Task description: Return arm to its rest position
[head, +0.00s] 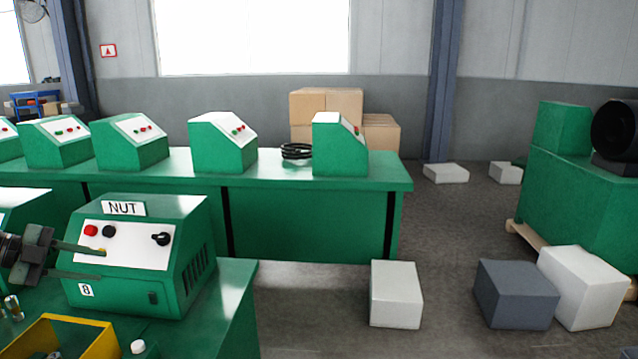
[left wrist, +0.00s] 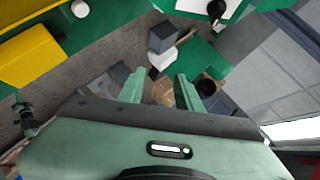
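My left gripper (head: 103,264) comes in from the left edge of the head view, level in front of the NUT machine (head: 185,225). Its two fingers point right, are spread apart and have nothing between them. In the left wrist view the same gripper (left wrist: 158,84) shows two green fingers apart, with only distant floor and boxes behind the gap. I cannot tell from the head view how far the fingers are from the machine's front panel. My right gripper is not seen in the head view.
The green bench (head: 235,300) carries the machine and a yellow bin (head: 75,325) at lower left. A second green bench (head: 300,220) with several machines stands behind. Pale and grey boxes (head: 397,294) lie on the floor to the right. Open floor lies between.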

